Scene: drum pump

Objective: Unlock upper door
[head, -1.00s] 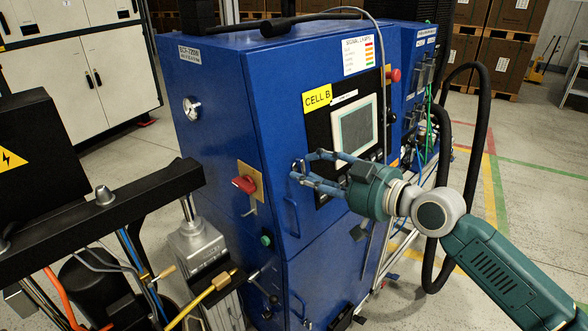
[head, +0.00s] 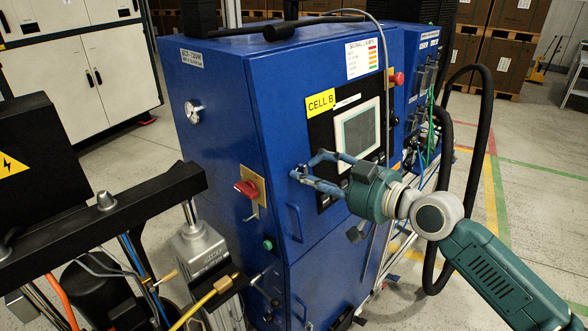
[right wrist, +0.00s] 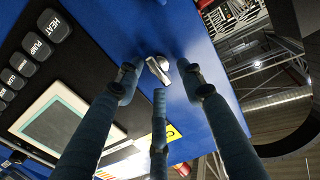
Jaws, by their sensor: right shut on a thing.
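The upper door of the blue cabinet carries a yellow CELL B sign (head: 320,102) and a touch screen (head: 358,134). My right gripper (head: 299,173) is at the door's left edge, above the blue door handle (head: 292,221). In the right wrist view, its three fingers (right wrist: 160,79) close around a small silver latch (right wrist: 158,67) on the blue panel. In the head view the fingers largely hide this latch. The door is shut. My left gripper is not in view.
A red rotary switch (head: 245,188) on a yellow plate and a green button (head: 267,244) are on the cabinet's left side. A black hose (head: 485,140) loops behind my right arm. A black beam (head: 120,212) crosses the left foreground.

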